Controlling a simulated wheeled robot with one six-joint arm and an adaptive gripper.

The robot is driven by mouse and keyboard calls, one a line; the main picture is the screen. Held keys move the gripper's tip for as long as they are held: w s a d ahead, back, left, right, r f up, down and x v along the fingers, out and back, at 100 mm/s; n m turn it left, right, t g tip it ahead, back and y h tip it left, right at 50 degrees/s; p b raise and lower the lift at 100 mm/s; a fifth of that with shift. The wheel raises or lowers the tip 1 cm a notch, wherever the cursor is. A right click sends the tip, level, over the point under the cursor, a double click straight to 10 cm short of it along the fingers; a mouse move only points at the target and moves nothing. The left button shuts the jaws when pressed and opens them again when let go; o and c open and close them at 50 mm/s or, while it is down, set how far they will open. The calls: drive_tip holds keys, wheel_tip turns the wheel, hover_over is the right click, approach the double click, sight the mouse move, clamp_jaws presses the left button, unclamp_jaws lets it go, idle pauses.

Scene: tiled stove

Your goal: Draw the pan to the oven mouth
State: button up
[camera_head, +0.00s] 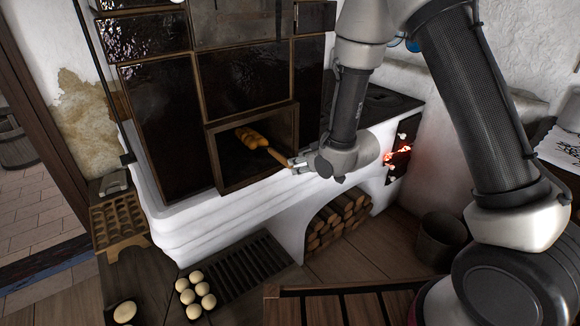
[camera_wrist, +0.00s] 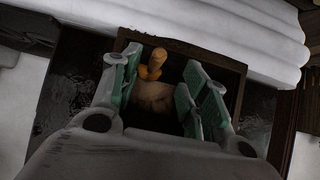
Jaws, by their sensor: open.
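The oven mouth (camera_head: 226,181) is a dark square opening in the tiled stove. Inside it lies a golden, lumpy thing (camera_head: 250,137) with a straight tan handle (camera_head: 276,156) pointing out to the right. I take this for the pan and its load, but the pan's own body is not clear. My gripper (camera_head: 297,163) is just in front of the mouth, close to the handle's end. In the wrist view, the open jaws (camera_wrist: 160,66) stand on either side of an orange knobbed piece (camera_wrist: 155,58) and a pale rounded shape (camera_wrist: 155,97). Contact cannot be told.
A white ledge (camera_head: 215,215) runs below the mouth. A glowing firebox (camera_head: 398,155) is at the right and stacked logs (camera_head: 338,218) lie below. A wooden moulded tray (camera_head: 118,222) stands at the left.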

drive_tip(key=x, duration=0.7)
drive_tip(key=shift+w, duration=0.1)
drive_tip(key=shift+c, duration=0.2)
clamp_jaws()
